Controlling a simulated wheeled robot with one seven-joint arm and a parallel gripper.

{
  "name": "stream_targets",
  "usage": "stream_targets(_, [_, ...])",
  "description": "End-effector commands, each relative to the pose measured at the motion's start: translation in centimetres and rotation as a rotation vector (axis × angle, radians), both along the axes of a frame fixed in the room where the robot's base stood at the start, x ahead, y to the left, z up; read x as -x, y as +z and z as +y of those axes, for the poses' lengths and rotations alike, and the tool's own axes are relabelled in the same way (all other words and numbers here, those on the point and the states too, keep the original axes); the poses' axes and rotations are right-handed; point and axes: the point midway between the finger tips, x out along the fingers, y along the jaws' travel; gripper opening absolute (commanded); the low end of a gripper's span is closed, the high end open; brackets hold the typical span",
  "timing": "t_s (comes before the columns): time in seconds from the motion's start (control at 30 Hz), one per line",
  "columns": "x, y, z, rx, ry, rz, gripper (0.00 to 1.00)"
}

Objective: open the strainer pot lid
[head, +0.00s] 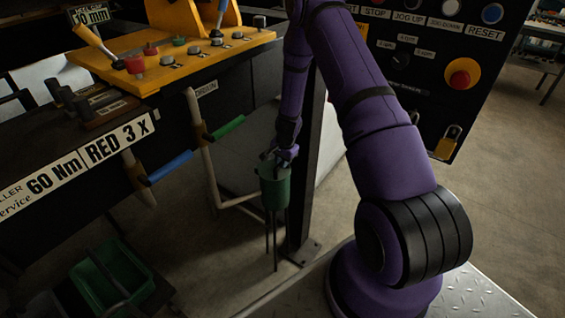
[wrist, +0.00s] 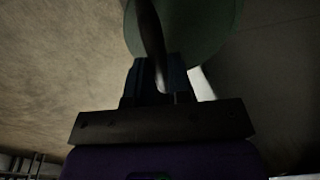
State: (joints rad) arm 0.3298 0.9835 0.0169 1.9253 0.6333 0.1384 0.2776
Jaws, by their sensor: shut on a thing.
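The strainer pot (head: 275,192) is a dark green cylinder on thin legs, standing upright beside a dark post. My gripper (head: 281,157) is at its top, pointing down. In the wrist view the round green top of the pot, seemingly its lid (wrist: 208,28), fills the upper middle. A dark curved handle (wrist: 148,28) runs from it down to my gripper (wrist: 160,75), which is shut on this handle. The fingers and the handle's lower end are dark and hard to separate. I cannot tell whether the lid is raised from the rim.
A pale pipe with a green lever (head: 228,127) and a blue lever (head: 170,166) is left of the pot. A yellow control shelf (head: 165,55) juts out above. A dark post (head: 306,195) stands close right. A green crate (head: 108,275) is at lower left.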

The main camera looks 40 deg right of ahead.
Motion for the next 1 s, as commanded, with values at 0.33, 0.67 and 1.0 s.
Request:
stream_targets(0.33, [-1.1, 1.3, 0.5, 0.041, 0.006, 0.104, 0.00])
stream_targets(0.67, [-2.2, 2.5, 0.8, 0.081, 0.004, 0.214, 0.00])
stream_targets(1.0, [-4.7, 4.2, 1.7, 0.079, 0.003, 0.208, 0.00])
